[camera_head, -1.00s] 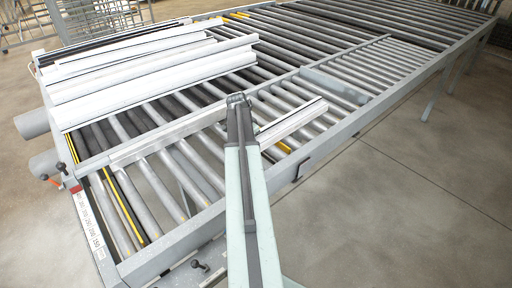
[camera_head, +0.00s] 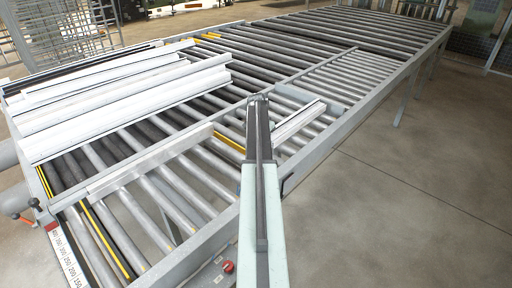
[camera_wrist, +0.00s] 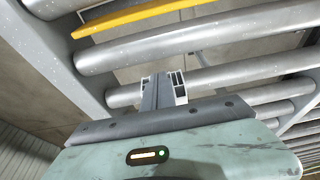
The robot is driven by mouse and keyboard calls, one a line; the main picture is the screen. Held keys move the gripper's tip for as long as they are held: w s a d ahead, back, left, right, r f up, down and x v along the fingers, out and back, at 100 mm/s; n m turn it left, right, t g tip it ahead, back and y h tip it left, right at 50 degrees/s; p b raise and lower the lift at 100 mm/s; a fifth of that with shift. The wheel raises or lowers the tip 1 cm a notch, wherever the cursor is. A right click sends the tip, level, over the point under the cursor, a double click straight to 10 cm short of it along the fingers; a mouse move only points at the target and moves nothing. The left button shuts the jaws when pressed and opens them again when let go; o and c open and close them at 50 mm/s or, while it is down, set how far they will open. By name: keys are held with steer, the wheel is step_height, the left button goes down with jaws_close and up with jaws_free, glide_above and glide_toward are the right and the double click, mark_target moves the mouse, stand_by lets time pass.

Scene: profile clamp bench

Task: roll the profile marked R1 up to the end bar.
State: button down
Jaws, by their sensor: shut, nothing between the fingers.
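A short pale profile (camera_head: 298,122) lies lengthwise on the rollers just right of my gripper in the head view. No R1 mark is legible on it. Its far end is at or very close to a grey crosspiece (camera_head: 290,94), which looks like the end bar; I cannot tell whether they touch. My gripper (camera_head: 258,98) is shut and empty, its tip beside the profile. In the wrist view the shut fingers (camera_wrist: 160,92) stand in front of an open white profile end (camera_wrist: 179,88). Contact between fingers and profile is unclear.
Several long white profiles (camera_head: 120,90) lie stacked at the left. A grey bar (camera_head: 150,163) crosses the rollers nearer me. A yellow strip (camera_head: 229,141) lies between rollers, and the frame's side rail (camera_head: 350,125) runs along the right. Open floor (camera_head: 410,210) is at the right.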

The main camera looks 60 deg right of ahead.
mark_target(272, 137)
steer(key=d, duration=0.3)
steer(key=shift+s+r, duration=0.1)
steer(key=shift+s, duration=0.1)
steer(key=shift+s+d+r, duration=0.1)
steer(key=shift+s+r, duration=0.1)
steer(key=a, duration=0.3)
steer(key=w+a, duration=0.1)
steer(key=a, duration=0.1)
steer(key=shift+f, duration=0.1)
steer(key=p+v, duration=1)
steer(key=shift+w, duration=0.1)
